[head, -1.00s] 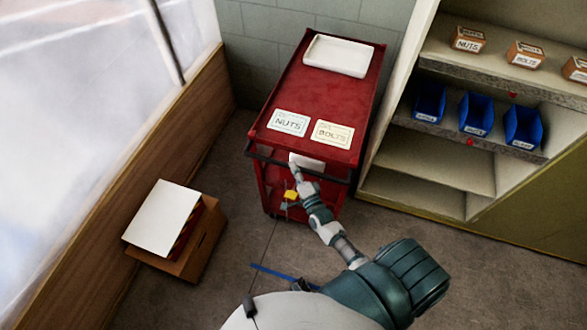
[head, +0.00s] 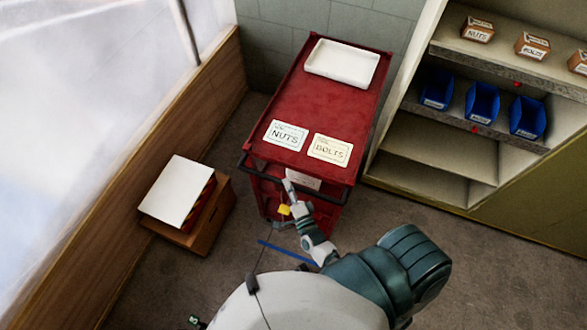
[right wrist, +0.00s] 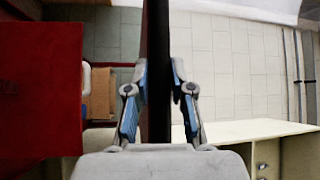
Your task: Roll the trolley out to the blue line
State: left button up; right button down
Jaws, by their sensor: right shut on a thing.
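The red trolley (head: 320,105) stands between the window wall and the shelving, its dark handle bar (head: 325,187) on the near side. My right gripper (head: 289,185) is at that bar. In the right wrist view the dark bar (right wrist: 156,40) runs between the two fingers of the gripper (right wrist: 158,85), which is shut on it. The blue line (head: 285,251) lies on the floor a short way nearer to me than the trolley's base, partly hidden by my right arm. My left gripper is not in view.
The trolley top carries a white tray (head: 342,63) and NUTS (head: 286,135) and BOLTS (head: 330,149) cards. A brown box (head: 217,216) with a white panel on it stands left of the trolley. The shelving (head: 450,185) is close on the right. Floor between trolley and line looks clear.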

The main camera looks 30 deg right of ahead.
jog(key=s+a, duration=0.6)
jog(key=a, duration=0.1)
jog(key=shift+s+p, duration=0.35)
jog(key=c, duration=1.2)
grip_release()
jog(key=shift+f, duration=0.15)
jog(key=shift+o, duration=0.9)
jog(key=shift+w, duration=0.1)
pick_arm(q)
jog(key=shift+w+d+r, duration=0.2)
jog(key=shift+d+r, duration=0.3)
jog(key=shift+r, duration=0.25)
pick_arm(e)
jog(key=s+f, duration=0.1)
jog(key=s, duration=0.6)
jog(key=shift+s, duration=0.3)
jog(key=shift+a, duration=0.1)
